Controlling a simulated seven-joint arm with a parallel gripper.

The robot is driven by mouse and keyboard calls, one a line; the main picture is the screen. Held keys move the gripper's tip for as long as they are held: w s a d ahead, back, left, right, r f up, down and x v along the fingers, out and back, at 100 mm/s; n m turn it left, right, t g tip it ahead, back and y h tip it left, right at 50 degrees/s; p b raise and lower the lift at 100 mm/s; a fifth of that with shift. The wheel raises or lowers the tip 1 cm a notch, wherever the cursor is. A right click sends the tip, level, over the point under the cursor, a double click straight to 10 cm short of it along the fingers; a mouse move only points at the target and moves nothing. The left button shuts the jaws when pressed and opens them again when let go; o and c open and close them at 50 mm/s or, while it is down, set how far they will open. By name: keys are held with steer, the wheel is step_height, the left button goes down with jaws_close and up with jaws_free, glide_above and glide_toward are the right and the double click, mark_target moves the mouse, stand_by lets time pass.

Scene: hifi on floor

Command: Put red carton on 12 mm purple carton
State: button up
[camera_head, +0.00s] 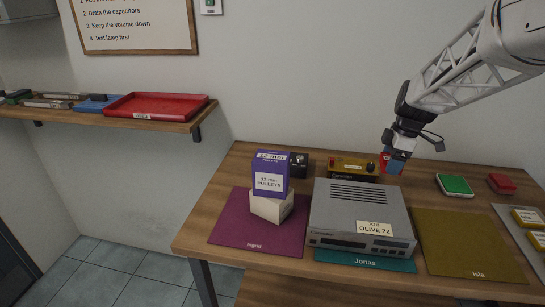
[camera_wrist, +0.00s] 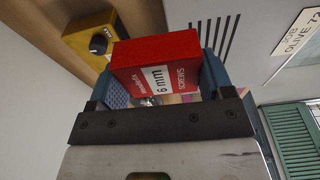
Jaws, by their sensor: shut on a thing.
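The red carton (camera_wrist: 160,62), labelled "6 mm screws", is between the two blue fingers of my gripper (camera_wrist: 160,80), which is shut on it. In the head view my gripper (camera_head: 395,160) hangs above the back of the table, right of the yellow unit, with the red carton (camera_head: 385,159) partly hidden by a finger. The purple carton (camera_head: 270,161), labelled "12 mm pulleys", stands upright on a pale carton (camera_head: 272,207) on the magenta mat. My gripper is well to the right of it. The purple carton's top looks bare.
A grey hi-fi unit (camera_head: 350,205) stands between the purple carton and the olive mat (camera_head: 470,250). A black unit (camera_head: 299,166) stands close behind the purple carton. The yellow unit (camera_head: 350,166) is behind the hi-fi. Green (camera_head: 455,184) and red (camera_head: 501,183) items lie at right.

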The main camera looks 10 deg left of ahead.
steer(key=s+a+r, duration=0.3)
steer(key=s+a, duration=0.5)
steer(key=s+a+r, duration=0.4)
steer(key=s+a, duration=0.4)
steer(key=a, duration=0.1)
steer(key=s+a+r, duration=0.4)
steer(key=s+a, duration=0.4)
steer(key=shift+s+a+r, duration=0.15)
steer(key=shift+s+r, duration=0.05)
steer(key=shift+r, duration=0.05)
glide_above(270, 156)
steer(key=shift+d+f, duration=0.2)
steer(key=shift+f, duration=0.55)
steer(key=shift+f, duration=0.1)
steer(key=shift+f, duration=1.65)
steer(key=shift+f, duration=0.15)
